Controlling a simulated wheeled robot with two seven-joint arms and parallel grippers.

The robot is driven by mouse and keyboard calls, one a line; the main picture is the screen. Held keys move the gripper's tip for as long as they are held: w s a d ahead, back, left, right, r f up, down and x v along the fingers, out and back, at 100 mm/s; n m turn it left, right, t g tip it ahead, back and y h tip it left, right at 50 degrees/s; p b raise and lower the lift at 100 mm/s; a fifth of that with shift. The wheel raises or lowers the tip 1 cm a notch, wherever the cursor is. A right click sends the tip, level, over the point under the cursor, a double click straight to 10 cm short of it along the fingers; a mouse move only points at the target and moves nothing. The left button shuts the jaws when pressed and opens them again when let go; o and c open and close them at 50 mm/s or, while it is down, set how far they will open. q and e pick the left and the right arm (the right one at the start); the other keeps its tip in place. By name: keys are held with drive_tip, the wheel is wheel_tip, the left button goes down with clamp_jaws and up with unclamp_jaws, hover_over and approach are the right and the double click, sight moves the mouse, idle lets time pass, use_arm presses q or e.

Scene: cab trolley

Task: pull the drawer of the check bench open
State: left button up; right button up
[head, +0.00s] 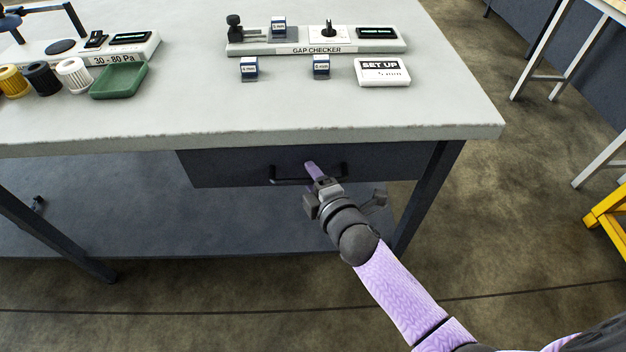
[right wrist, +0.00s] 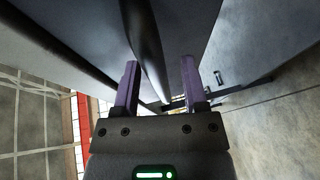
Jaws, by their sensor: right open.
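The check bench (head: 200,118) has a pale top, and its dark grey drawer (head: 222,170) sits under the front edge. The drawer looks shut. A black bar handle (head: 288,181) runs across the drawer front. My right gripper (head: 314,170) is at the handle, its purple fingers reaching toward the drawer front and covering part of the bar. In the right wrist view, my right gripper (right wrist: 160,82) is open, with the dark handle bar (right wrist: 145,45) showing between its two fingers. I cannot tell whether either finger touches the bar. My left gripper is out of view.
On the bench top stand a gap checker (head: 310,48), a set-up card (head: 382,72), small blue-and-white blocks, a green tray (head: 119,80) and several coloured rolls. A lower shelf (head: 200,220) lies below the drawer. A bench leg (head: 425,195) stands right of it.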

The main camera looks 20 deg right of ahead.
clamp_jaws()
idle(0.6)
idle(0.8)
